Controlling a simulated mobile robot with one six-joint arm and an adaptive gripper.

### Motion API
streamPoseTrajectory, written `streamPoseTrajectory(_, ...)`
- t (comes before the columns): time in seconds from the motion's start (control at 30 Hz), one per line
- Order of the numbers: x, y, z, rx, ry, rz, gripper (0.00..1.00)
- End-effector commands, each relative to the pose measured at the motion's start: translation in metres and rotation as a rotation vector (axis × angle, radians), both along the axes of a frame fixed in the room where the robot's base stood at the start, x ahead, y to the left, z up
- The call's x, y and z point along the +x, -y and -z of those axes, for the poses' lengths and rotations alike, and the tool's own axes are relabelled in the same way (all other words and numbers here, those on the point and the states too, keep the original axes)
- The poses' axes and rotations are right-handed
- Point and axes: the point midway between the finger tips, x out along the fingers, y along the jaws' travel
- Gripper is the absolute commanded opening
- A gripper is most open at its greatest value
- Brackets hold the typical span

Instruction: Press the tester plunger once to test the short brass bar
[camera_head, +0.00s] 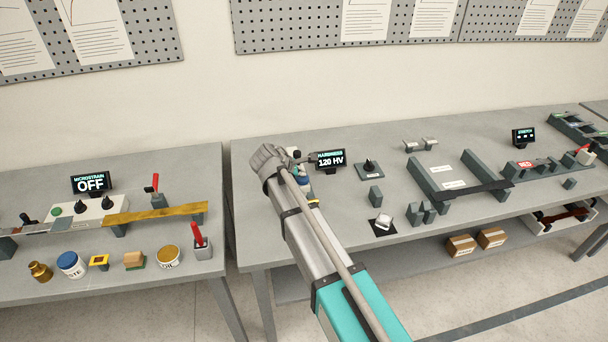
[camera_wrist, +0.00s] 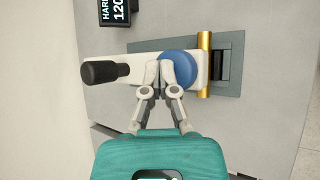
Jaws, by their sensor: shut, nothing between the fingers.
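The hardness tester (camera_wrist: 135,70) shows in the wrist view as a pale body on a grey base plate, with a round blue cap (camera_wrist: 183,68) and a black cylindrical knob (camera_wrist: 101,72). I cannot tell for certain which is the plunger. A short brass bar (camera_wrist: 204,62) lies across the tester, just right of the blue cap. My gripper (camera_wrist: 160,67) is shut and empty, its fingertips at the cap's left edge; whether they touch it is unclear. The tester's display (camera_head: 330,160) reads "HARDNESS 120 HV". In the head view my arm hides most of the tester.
A black lever fixture (camera_head: 369,170) and grey blocks (camera_head: 376,196) stand right of the display. A grey frame (camera_head: 450,178) and a "STRETCH" display (camera_head: 523,137) are farther right. A separate left table holds a microstrain display (camera_head: 91,183), jars and a long brass strip (camera_head: 155,214).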

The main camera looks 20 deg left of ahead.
Motion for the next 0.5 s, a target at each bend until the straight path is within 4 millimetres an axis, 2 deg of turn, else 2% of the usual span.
streamPoseTrajectory(0.5,0.000,0.000,-0.022,0.000,0.000,0.000,0.00)
